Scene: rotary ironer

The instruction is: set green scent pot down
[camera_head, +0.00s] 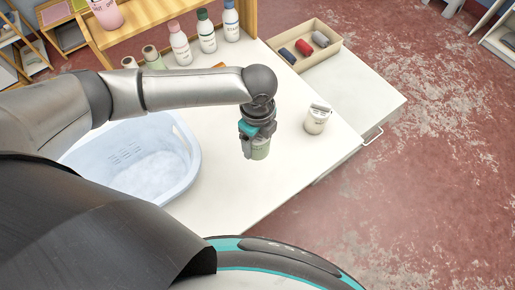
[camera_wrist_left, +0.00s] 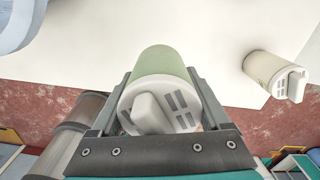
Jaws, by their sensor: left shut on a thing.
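The green scent pot (camera_wrist_left: 163,66) is a pale green cylinder with a white slotted lid. My left gripper (camera_head: 256,146) is shut on the green scent pot, which also shows below the fingers in the head view (camera_head: 261,152). The pot is over the white table (camera_head: 240,190), near its front right part. I cannot tell whether its base touches the table. In the left wrist view the gripper's fingers (camera_wrist_left: 160,98) lie on both sides of the pot. My right gripper is not in view.
A cream scent pot (camera_head: 317,120) stands to the right on the table. A pale blue basket (camera_head: 185,165) with white contents is at left. Several bottles (camera_head: 207,35) line the back. The front of the table is clear.

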